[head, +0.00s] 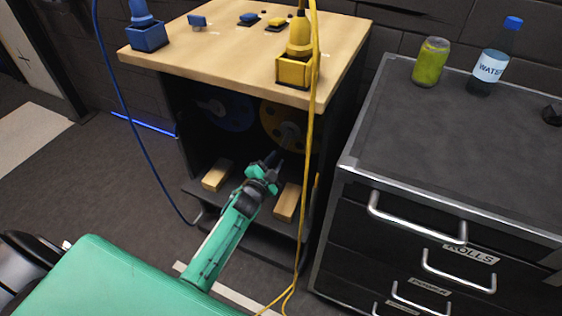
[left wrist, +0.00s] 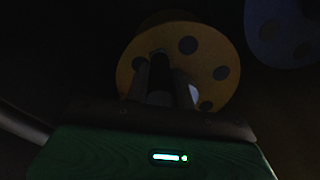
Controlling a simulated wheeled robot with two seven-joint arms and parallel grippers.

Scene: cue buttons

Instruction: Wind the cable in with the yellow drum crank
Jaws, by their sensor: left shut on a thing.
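The yellow drum (head: 283,125) sits inside the dark cabinet under the wooden top, on the right. It also shows in the left wrist view (left wrist: 205,62), a round plate with dark holes. My left gripper (head: 284,150) reaches into the cabinet from the front; in the left wrist view its fingers (left wrist: 163,80) are in front of the drum's face, shut on the crank, whose handle is mostly hidden by them. The yellow cable (head: 312,130) hangs from the top down to the floor. It passes the yellow plug in its yellow socket block (head: 296,70). My right gripper is not in view.
A blue drum (head: 228,110) is left of the yellow one, and a blue cable (head: 122,100) hangs at the left. Wooden blocks (head: 217,175) lie on the cabinet's lower shelf. A grey drawer unit (head: 450,130) stands close on the right, with a can (head: 430,62) and bottle (head: 488,65).

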